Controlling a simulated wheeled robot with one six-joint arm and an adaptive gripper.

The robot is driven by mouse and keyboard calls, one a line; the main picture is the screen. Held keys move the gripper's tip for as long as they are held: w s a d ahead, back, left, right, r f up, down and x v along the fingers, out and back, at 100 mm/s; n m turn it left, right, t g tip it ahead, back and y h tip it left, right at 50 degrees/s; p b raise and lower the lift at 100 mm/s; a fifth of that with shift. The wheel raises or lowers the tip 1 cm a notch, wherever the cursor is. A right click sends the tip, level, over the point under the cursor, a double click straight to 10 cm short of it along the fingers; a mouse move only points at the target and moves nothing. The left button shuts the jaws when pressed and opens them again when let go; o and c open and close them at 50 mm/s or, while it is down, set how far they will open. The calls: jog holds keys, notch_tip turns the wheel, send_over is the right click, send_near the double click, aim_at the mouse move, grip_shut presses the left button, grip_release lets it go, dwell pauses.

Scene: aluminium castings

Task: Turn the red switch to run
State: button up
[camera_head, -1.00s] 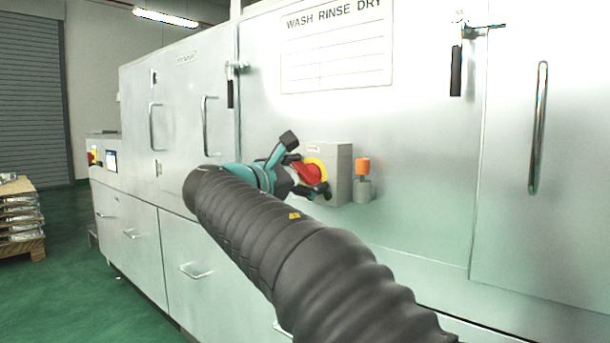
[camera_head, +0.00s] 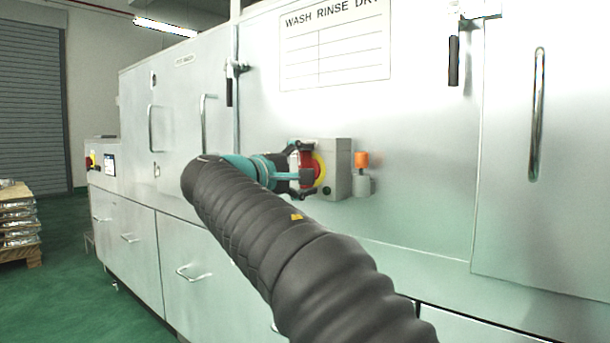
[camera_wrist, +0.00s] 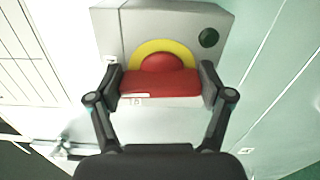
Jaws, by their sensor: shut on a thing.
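The red switch (camera_head: 308,172) has a yellow ring behind it and sits on a grey box on the washer's front panel. In the wrist view the red switch (camera_wrist: 160,84) shows as a wide red handle with a rounded hub, with a small white label at its lower left. My gripper (camera_head: 299,171) is at the switch, its fingers closed on the handle. In the wrist view my gripper (camera_wrist: 161,88) has one finger at each end of the red handle. Any position markings on the switch are too small or hidden to read.
The grey box (camera_head: 341,160) carries a dark round button (camera_wrist: 209,38). An orange-topped fitting (camera_head: 362,160) stands just right of the box. Door handles (camera_head: 537,115) project from the washer panels. Green floor is open at the lower left, beside a loaded pallet (camera_head: 18,222).

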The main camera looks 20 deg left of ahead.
jog(key=shift+m, duration=0.6)
jog(key=o, duration=1.1)
jog(key=v, duration=1.2)
jog(key=shift+a, duration=0.1)
